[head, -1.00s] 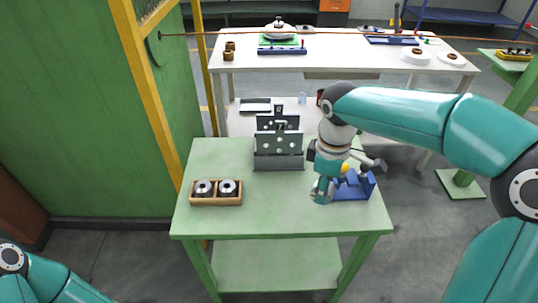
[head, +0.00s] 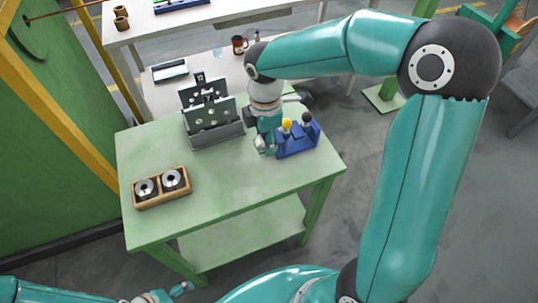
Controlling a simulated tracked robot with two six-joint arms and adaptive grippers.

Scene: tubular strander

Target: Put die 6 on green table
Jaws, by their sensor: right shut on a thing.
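The green table (head: 240,185) stands in the middle of the head view. My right gripper (head: 265,149) points down close over its top, just left of a blue stand (head: 297,141). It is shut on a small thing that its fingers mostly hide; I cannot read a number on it. Two round metal dies (head: 146,188) (head: 172,179) sit in a wooden tray (head: 163,201) at the table's left, with no readable number. Part of my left gripper (head: 182,288) shows at the bottom edge; its jaws are not clear.
A grey rack with upright dark plates (head: 211,116) stands at the table's back. The blue stand bears a yellow knob (head: 287,124) and a dark knob. A white table (head: 170,25) with a mug (head: 240,44) is behind. The green table's front middle is clear.

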